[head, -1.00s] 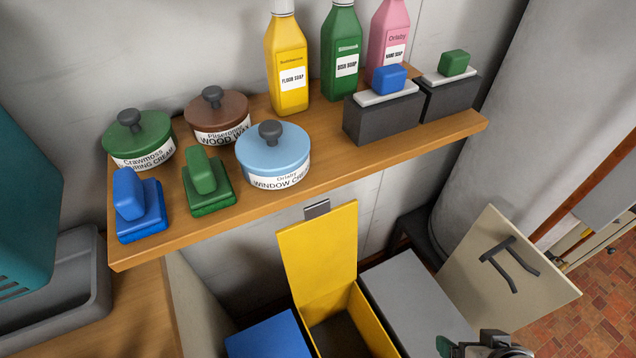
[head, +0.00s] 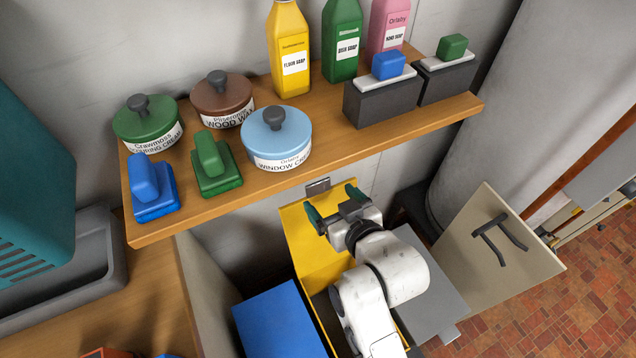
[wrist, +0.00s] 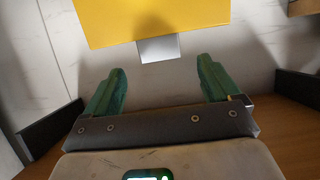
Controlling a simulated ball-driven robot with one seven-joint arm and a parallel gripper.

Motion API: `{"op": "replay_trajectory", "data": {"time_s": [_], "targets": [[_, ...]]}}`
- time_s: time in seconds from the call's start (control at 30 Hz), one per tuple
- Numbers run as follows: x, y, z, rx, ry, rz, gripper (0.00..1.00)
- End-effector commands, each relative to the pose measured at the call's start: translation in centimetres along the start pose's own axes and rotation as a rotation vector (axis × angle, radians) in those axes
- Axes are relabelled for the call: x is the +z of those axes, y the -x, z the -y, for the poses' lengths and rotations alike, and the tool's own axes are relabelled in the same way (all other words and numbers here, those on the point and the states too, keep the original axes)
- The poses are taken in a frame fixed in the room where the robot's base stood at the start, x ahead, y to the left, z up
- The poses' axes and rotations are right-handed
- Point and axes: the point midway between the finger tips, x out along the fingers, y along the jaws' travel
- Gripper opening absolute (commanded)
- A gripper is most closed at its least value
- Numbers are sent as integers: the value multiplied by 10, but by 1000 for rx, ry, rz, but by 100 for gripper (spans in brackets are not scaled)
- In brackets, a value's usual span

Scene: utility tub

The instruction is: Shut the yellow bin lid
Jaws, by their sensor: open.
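The yellow bin lid (head: 302,250) stands open, raised toward the wall below the shelf, with a small grey tab (head: 318,186) on its upper edge. The yellow bin (head: 311,312) is open below, partly hidden by my arm. My gripper (head: 332,201) is open and empty, its green fingers near the lid's upper part. In the wrist view, the lid (wrist: 150,20) and its tab (wrist: 158,49) appear ahead of the spread fingers (wrist: 160,82). The tab lies between their lines. I cannot tell whether a finger touches the lid.
A wooden shelf (head: 300,168) with tubs, bottles and brushes overhangs close above the lid. A blue bin lid (head: 278,325) is at left and a grey one (head: 437,300) at right. A cabinet door (head: 480,270) with a dark handle stands open at right.

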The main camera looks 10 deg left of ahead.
Motion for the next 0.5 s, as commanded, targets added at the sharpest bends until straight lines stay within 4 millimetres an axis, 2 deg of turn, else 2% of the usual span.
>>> {"op": "replay_trajectory", "data": {"time_s": [0.2,0.5], "targets": [[-1,-39,0,0,0,1,89],[0,-70,0,0,-1,0,89]]}}
